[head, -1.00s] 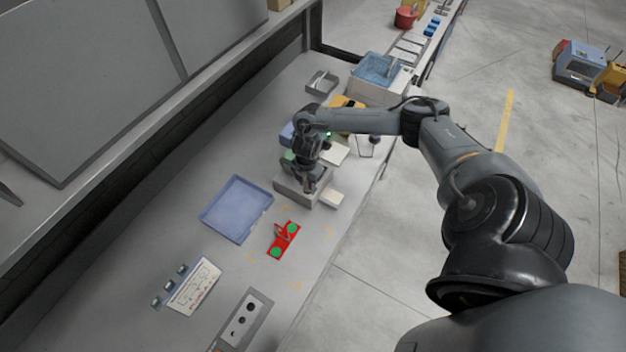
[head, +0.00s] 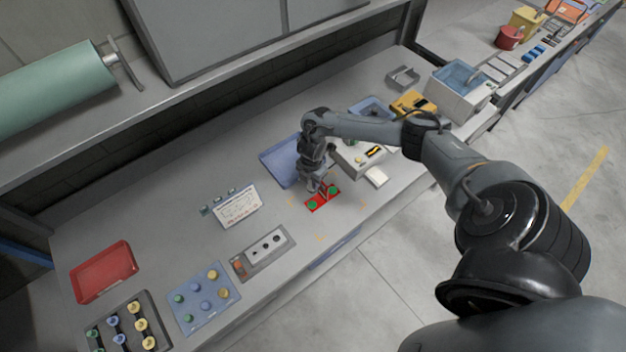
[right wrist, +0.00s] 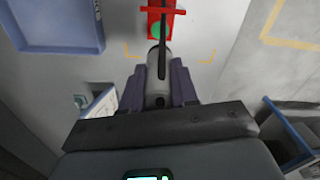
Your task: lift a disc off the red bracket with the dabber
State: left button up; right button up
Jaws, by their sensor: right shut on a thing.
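The red bracket (head: 322,201) lies on the grey bench with green discs (head: 312,205) at its ends. In the right wrist view the bracket (right wrist: 153,22) and one green disc (right wrist: 158,32) show at the top, partly covered. My right gripper (head: 314,188) is close over the bracket's left side. In the right wrist view its fingers (right wrist: 160,80) are shut on the grey cylindrical dabber (right wrist: 155,66), which points toward the bracket. I cannot tell whether the dabber touches a disc. My left gripper is not in view.
A blue tray (head: 279,162) lies behind the gripper, and a grey box (head: 346,165) stands right of it. A white pad (head: 376,177) lies near the box. A grey switch panel (head: 262,254) and a labelled card (head: 237,207) are to the left. Bare bench surrounds the bracket.

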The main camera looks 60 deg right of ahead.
jog(key=shift+f+b, duration=1.45)
jog(key=shift+f, duration=0.15)
notch_tip(320, 180, down, 7)
jog(key=b, duration=0.7)
jog(key=shift+f, duration=0.2)
jog(key=shift+f+b, duration=0.7)
jog(key=shift+b, duration=0.05)
jog(key=shift+f, duration=0.1)
jog(key=shift+f, duration=0.2)
jog(key=shift+r, duration=0.15)
